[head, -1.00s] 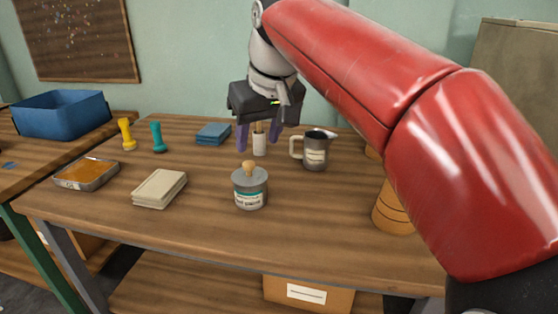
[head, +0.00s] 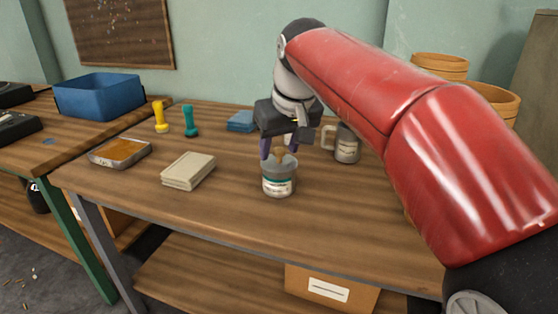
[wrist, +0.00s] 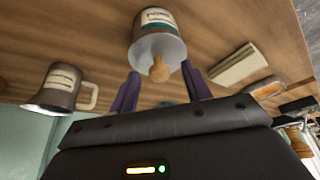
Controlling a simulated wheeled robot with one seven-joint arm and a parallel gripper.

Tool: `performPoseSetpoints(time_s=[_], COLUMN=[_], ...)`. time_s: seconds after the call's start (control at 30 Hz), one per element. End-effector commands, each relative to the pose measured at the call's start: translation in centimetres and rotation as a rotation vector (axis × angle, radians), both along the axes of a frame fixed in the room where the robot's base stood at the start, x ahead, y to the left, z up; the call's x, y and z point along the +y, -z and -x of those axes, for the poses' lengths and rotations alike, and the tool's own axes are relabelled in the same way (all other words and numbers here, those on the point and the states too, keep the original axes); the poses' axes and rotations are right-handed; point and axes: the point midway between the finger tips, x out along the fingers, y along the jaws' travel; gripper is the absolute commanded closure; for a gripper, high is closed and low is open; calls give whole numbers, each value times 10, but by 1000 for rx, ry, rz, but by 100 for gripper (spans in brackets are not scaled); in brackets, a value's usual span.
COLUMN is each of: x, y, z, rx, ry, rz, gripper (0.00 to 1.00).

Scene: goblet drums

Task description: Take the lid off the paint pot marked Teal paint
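The paint pot (head: 279,185) is a grey pot with a white label and a teal band, upright on the wooden table; the label's writing is too small to read. In the wrist view the pot (wrist: 158,22) has its grey lid (wrist: 165,48) on, with a round wooden knob (wrist: 159,70). My gripper (head: 281,150) is above and just behind the pot in the head view, partly hiding the knob. In the wrist view my gripper (wrist: 160,72) is open, with the knob between its purple fingertips and gaps on both sides.
A metal jug (head: 347,146) stands right of my gripper. A stack of pale cloths (head: 188,171), an orange paint tray (head: 120,152), yellow (head: 160,117) and teal (head: 191,121) handled tools and a blue stack (head: 241,121) lie to the left. The table front is clear.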

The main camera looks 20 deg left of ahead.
Motion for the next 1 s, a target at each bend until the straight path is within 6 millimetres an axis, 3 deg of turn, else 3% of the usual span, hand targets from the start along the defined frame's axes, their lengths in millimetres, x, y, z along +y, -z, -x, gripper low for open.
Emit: performPoseSetpoints(time_s=[0.03,0.37,0.77,0.87,1.0], x=[0,0,0,0,0], y=[0,-1,-12,-28,-66], z=[0,0,0,0,-1], rx=[0,-1,-3,-3,-5], ry=[0,0,0,-1,1], rz=[0,-1,-1,-2,-3], gripper=[58,100,100,100,100])
